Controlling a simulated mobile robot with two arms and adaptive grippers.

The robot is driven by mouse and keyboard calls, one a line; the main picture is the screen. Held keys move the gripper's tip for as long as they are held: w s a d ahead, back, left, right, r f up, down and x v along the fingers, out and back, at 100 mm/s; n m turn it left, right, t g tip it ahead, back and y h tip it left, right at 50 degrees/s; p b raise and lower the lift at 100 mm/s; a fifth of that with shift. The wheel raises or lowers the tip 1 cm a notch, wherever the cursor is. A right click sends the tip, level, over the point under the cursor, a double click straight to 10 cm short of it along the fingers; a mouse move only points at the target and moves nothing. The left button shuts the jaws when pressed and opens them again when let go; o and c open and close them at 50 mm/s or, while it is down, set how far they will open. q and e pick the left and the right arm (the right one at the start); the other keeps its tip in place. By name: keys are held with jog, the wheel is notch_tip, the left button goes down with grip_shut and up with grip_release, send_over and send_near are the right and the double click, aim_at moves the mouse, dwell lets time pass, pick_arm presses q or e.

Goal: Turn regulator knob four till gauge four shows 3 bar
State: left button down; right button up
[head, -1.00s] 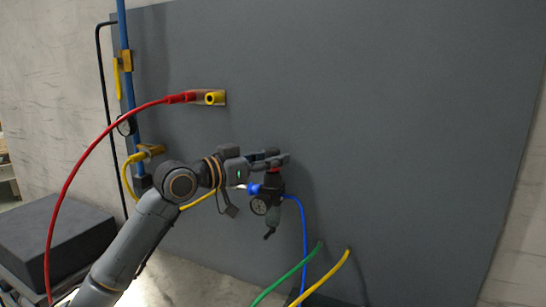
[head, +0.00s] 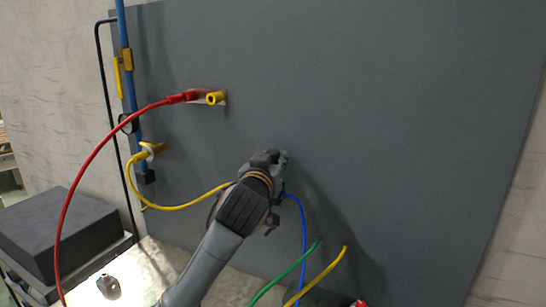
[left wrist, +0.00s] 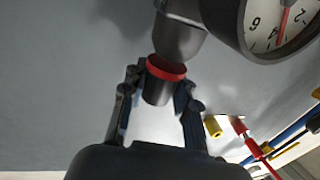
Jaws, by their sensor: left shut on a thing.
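My left gripper (head: 268,163) is at the regulator on the grey panel, and my wrist hides most of that regulator in the head view. In the left wrist view, my left gripper (left wrist: 160,80) is shut on a dark knob with a red ring (left wrist: 166,68), one finger on each side. The regulator body (left wrist: 178,38) is just beyond the knob. A round gauge (left wrist: 270,45) with a white dial is beside it, cut off by the frame edge. A 2 and a 6 show, with the red needle between them. No gauge label shows. My right gripper is not in view.
A red hose (head: 98,150) joins a fitting beside a yellow port (head: 215,98). A yellow hose (head: 185,207) runs toward the regulator. Blue (head: 303,235) and green (head: 290,267) hoses hang below. A dark box (head: 60,225) stands left. The panel's right side is clear.

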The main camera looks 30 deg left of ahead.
pick_arm(q)
jog(key=shift+n+y, duration=0.4)
jog(key=shift+y, duration=0.2)
jog(key=c, duration=1)
grip_release()
jog(key=v, duration=1.2)
jog(key=shift+d+r, duration=0.1)
